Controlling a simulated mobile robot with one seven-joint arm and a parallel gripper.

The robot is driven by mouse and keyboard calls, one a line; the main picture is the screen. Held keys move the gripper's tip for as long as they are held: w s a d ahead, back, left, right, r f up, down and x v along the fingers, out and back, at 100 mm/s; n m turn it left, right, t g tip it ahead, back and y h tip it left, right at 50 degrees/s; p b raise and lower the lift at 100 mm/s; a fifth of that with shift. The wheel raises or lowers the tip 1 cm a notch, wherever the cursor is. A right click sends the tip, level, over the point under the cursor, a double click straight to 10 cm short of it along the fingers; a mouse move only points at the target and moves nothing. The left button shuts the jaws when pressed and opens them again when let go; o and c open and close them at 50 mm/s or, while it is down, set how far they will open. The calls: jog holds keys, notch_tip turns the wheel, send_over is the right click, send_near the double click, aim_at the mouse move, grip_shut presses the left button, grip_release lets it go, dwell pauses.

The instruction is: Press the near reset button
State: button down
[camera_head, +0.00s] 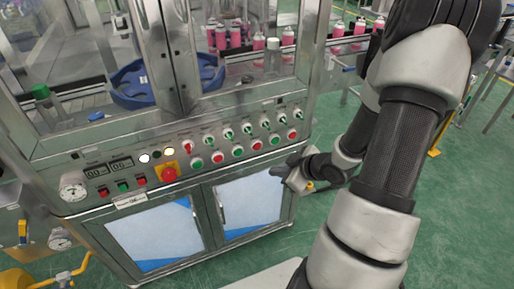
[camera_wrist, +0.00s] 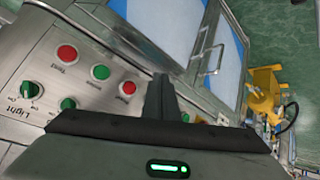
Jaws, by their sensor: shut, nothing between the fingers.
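In the wrist view, a red button (camera_wrist: 127,88) with a label that seems to read Reset sits on the metal panel (camera_wrist: 95,110). My gripper (camera_wrist: 160,82) has its fingers together, just right of this button in the picture and apparently apart from it. The gripper (camera_head: 287,172) also shows in the head view, in front of the cabinet's right side and below the button rows. The head view is too small to read which red button is the reset.
A green button (camera_wrist: 100,72), another red button (camera_wrist: 67,53) and green knobs (camera_wrist: 31,90) lie close by on the panel. A red emergency stop (camera_head: 169,174) is farther left. Cabinet doors (camera_head: 250,203) are below. Yellow equipment (camera_wrist: 264,92) stands beyond the cabinet.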

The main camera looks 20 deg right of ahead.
jog(key=w, duration=0.8)
jog(key=shift+w+a+p, duration=0.15)
jog(key=shift+w+p, duration=0.2)
jog(key=shift+w, duration=0.05)
dwell(1.7)
jog(key=shift+w, duration=0.4)
jog(key=shift+w+p, duration=0.4)
jog(key=shift+p, duration=0.05)
dwell(0.7)
jog(key=shift+s, duration=0.8)
jog(key=shift+s, duration=2.55)
